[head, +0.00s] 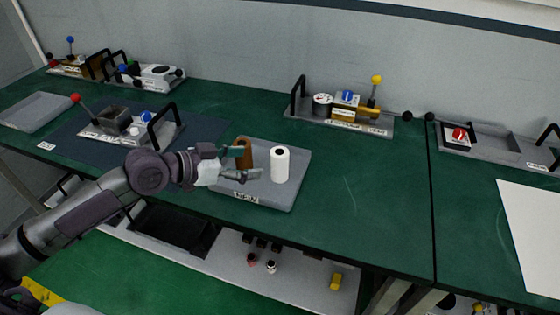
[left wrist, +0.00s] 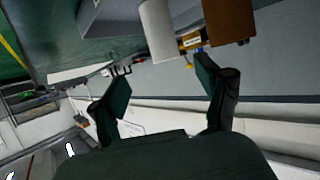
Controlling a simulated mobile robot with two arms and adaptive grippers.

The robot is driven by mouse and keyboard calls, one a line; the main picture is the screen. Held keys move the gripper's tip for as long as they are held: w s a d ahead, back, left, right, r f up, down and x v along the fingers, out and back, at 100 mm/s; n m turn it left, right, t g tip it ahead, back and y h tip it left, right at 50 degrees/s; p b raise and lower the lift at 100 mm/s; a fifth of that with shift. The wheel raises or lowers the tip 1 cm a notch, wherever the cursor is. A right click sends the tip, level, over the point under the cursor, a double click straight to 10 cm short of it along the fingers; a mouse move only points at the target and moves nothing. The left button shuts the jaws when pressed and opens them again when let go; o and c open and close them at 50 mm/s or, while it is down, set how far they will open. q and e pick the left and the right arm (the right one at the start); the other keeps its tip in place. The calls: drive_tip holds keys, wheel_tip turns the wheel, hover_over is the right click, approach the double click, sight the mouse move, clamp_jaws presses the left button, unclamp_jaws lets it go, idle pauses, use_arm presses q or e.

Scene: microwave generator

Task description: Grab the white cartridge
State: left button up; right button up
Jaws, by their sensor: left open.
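The white cartridge (head: 280,165) stands upright on a grey tray (head: 285,198) near the front of the green table. A brown cylinder (head: 244,152) stands on the same tray to its left. My left gripper (head: 250,163) is open, just left of the white cartridge and at the brown cylinder, partly covering it. In the left wrist view, the white cartridge (left wrist: 158,30) and the brown cylinder (left wrist: 229,18) show at the top, beyond the open fingertips (left wrist: 160,85). Nothing is between the fingers there. My right gripper is not in view.
A device with a red-knobbed lever (head: 115,122) stands left on a dark mat. Another device with blue and yellow knobs (head: 345,110) stands behind the tray, and a tray with a red knob (head: 480,140) is at right. The table right of the grey tray is clear.

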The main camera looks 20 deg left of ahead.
sight(275, 153)
use_arm(q)
drive_tip(key=x, duration=0.3)
drive_tip(key=shift+w+d, duration=0.25)
drive_tip(key=shift+w+f, duration=0.1)
drive_tip(key=shift+w+d+p, duration=0.2)
drive_tip(key=shift+w+p, duration=0.05)
drive_tip(key=shift+p, duration=0.2)
drive_tip(key=p+x, duration=0.1)
drive_tip(key=x, duration=0.2)
drive_tip(key=shift+w, duration=0.45)
drive_tip(key=shift+w+d+f, duration=0.25)
drive_tip(key=shift+w+d, duration=0.05)
drive_tip(key=shift+d, duration=0.05)
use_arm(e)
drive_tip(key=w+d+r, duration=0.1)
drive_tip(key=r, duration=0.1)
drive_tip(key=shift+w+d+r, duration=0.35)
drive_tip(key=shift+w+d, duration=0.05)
use_arm(q)
drive_tip(key=shift+a, duration=0.1)
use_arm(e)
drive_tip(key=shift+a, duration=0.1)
